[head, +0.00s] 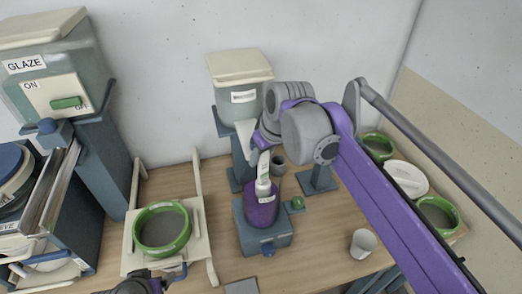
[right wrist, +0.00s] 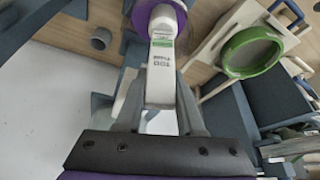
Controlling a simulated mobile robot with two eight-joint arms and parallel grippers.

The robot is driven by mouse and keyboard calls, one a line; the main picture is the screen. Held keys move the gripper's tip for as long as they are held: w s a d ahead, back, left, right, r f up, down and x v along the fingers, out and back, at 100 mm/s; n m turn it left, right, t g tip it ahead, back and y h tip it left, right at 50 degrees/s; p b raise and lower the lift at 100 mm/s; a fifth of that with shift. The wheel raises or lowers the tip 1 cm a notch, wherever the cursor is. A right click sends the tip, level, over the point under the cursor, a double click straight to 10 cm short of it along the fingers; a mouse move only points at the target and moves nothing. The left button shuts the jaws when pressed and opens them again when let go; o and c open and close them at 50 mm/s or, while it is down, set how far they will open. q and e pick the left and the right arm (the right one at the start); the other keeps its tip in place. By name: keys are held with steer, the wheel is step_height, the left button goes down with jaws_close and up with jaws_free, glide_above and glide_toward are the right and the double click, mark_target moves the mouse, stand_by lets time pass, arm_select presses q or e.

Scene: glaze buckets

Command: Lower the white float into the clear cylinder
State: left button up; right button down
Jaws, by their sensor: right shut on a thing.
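The white float (head: 263,184), with a printed scale and a green band, hangs roughly upright in my right gripper (head: 264,152). In the right wrist view the float (right wrist: 161,60) runs between the two fingers of the gripper (right wrist: 160,108), its "TOO THICK" lettering facing the camera. The clear cylinder (head: 261,212), showing purple glaze, stands on a blue-grey base. The float's lower bulb overlaps the cylinder's mouth; how deep it sits is unclear. A dark and purple part at the bottom edge seems to be my left gripper (head: 138,286); its fingers are not clear.
A blue-grey base (head: 266,243) with a green knob (head: 297,203) holds the cylinder. A green-rimmed sieve (head: 162,229) stands on a cream frame to the left. A grey cup (head: 363,243) is to the right. A lidded bucket (head: 240,88) rises behind.

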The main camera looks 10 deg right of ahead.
mark_target(261, 173)
steer(key=shift+s+f, duration=0.15)
steer(key=shift+f, duration=0.6)
arm_select(q)
steer(key=shift+g, duration=0.3)
steer(key=shift+s+f+b, duration=0.45)
steer(key=shift+f+b, duration=0.05)
steer(key=shift+f, duration=0.3)
steer(key=shift+s+f+b, duration=0.4)
steer(key=shift+f+b, duration=0.1)
steer(key=shift+f, duration=0.25)
steer(key=shift+s+f+b, duration=0.45)
steer(key=shift+f+b, duration=0.05)
steer(key=shift+f, duration=0.3)
arm_select(e)
steer(key=shift+f, duration=2.5)
